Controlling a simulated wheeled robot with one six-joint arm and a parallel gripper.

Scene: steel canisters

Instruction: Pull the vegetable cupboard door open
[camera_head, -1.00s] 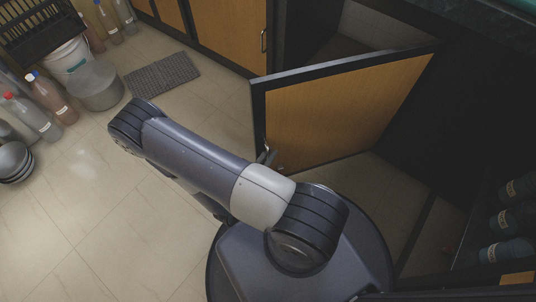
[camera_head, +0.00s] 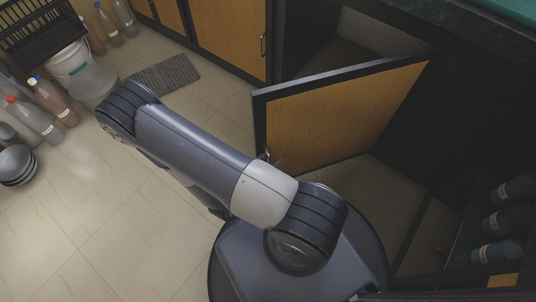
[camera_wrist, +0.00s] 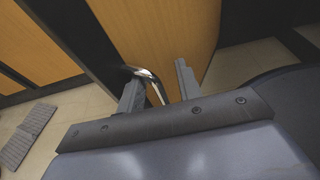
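The cupboard door (camera_head: 335,112) has a wood panel in a dark frame. In the head view it stands ajar, swung out from the dark cupboard in front of me. In the wrist view, the door panel (camera_wrist: 160,28) fills the upper middle, with its curved metal handle (camera_wrist: 148,75) near the dark edge. My gripper (camera_wrist: 158,80) has its two fingers apart, with the handle between them, closer to the left finger. I cannot tell whether a finger touches the handle. In the head view my arm hides most of the gripper.
A shut wood cupboard front (camera_head: 230,40) stands at the back. Several bottles (camera_head: 35,120), a white bucket (camera_head: 68,58) and stacked bowls (camera_head: 14,165) are on the floor at left. A grey mat (camera_head: 163,74) lies behind my arm. Dark bottles (camera_head: 510,220) are at right. Floor at lower left is clear.

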